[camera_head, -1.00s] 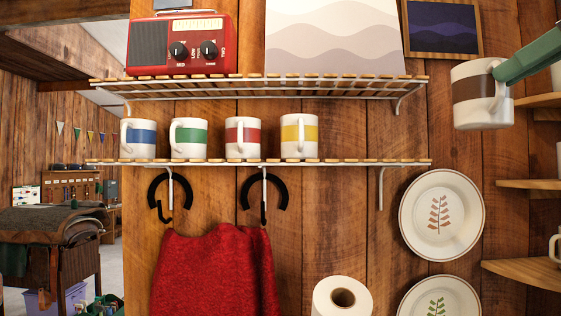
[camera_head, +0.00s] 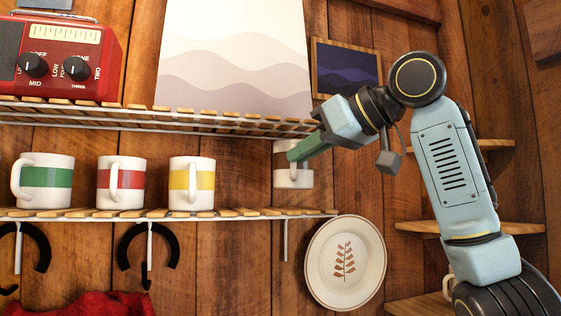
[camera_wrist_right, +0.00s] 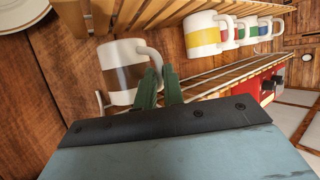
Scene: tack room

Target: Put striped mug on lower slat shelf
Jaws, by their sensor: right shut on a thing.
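My right gripper (camera_head: 293,156) is shut on the handle of a white mug with a brown band (camera_head: 293,178). The mug is upright above the right end of the lower slat shelf (camera_head: 262,213), with a gap below it in the picture. My fingers hide part of its band. In the right wrist view, which is roughly upside down, the held mug (camera_wrist_right: 122,76) and its handle at my green fingertips (camera_wrist_right: 161,75) show clearly. The lower shelf (camera_wrist_right: 140,14) runs along the top there. My left gripper is out of view.
On the lower shelf stand mugs with yellow (camera_head: 192,183), red (camera_head: 120,183) and green (camera_head: 46,181) bands. The shelf right of the yellow mug is bare. The upper slat shelf (camera_head: 200,122) is close above the held mug. A plate (camera_head: 345,262) hangs below right.

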